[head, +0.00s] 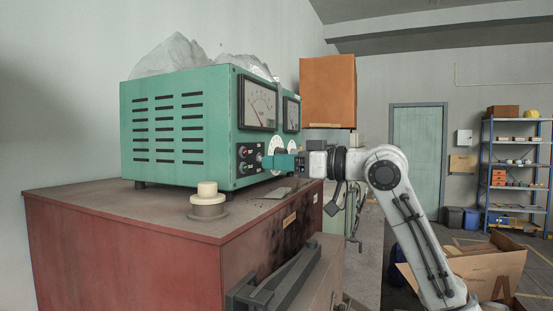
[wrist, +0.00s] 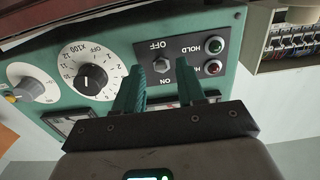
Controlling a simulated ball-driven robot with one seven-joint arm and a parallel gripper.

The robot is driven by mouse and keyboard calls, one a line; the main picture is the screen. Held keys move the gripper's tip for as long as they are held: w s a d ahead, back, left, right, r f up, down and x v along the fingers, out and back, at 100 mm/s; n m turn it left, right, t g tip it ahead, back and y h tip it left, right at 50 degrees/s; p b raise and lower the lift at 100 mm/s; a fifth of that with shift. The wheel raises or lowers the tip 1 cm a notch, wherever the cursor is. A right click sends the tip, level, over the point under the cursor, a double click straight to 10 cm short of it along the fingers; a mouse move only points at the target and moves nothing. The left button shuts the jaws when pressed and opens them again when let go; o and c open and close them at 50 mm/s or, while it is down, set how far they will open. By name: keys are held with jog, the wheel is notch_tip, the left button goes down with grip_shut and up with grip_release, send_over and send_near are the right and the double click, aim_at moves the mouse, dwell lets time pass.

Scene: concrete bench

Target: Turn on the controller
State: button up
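The controller (head: 165,140) is a green metal box with meters and dials, standing on a red-brown cabinet. In the wrist view its black switch plate (wrist: 190,46) shows upside down, with OFF, ON and HOLD lettering. A small metal toggle switch (wrist: 161,64) sits on it beside a green lamp (wrist: 214,46) and a red lamp (wrist: 212,67). My gripper (wrist: 160,62) is open, its two teal fingers apart, with the switch showing in the gap between their tips. In the head view my gripper (head: 265,161) is close before the panel. I cannot tell whether the fingers touch it.
A dial marked X100 (wrist: 90,72) and another dial (wrist: 30,84) lie beside the switch plate. A cream round knob (head: 207,192) stands on the red-brown cabinet (head: 120,235). An orange-brown box (head: 328,90) is behind the controller. A shelf (head: 515,170) stands far right.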

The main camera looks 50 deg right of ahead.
jog(key=shift+w+a, duration=0.15)
jog(key=shift+w, duration=0.2)
grip_shut()
